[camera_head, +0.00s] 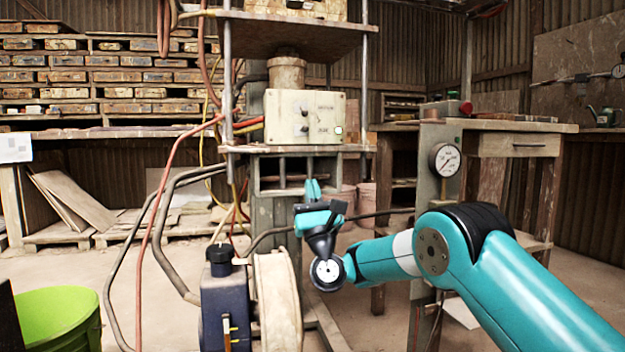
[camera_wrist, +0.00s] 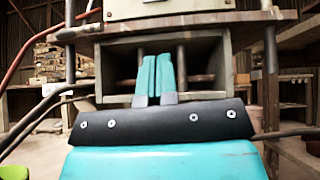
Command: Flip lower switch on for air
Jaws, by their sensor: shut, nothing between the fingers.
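The pale control box (camera_head: 282,117) stands on the press in the head view, with small knobs or switches and labels on its front. The lower switch (camera_head: 305,128) is a tiny mark beside the lower label; its position is too small to tell. In the wrist view only the bottom edge of the control box (camera_wrist: 160,9) shows at the top, without the switch. My gripper (camera_head: 313,188) is shut and empty, fingers pointing up, below the box and apart from it. Its fingers also show in the wrist view (camera_wrist: 157,62), in front of the open cavity.
The press shelf (camera_head: 345,148) sticks out under the box, with the open cavity (camera_wrist: 115,65) below it. Hoses (camera_head: 160,215) hang at the left. A pressure gauge (camera_head: 446,160) and a workbench (camera_head: 500,125) stand right. A green bucket (camera_head: 60,320) is at the lower left.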

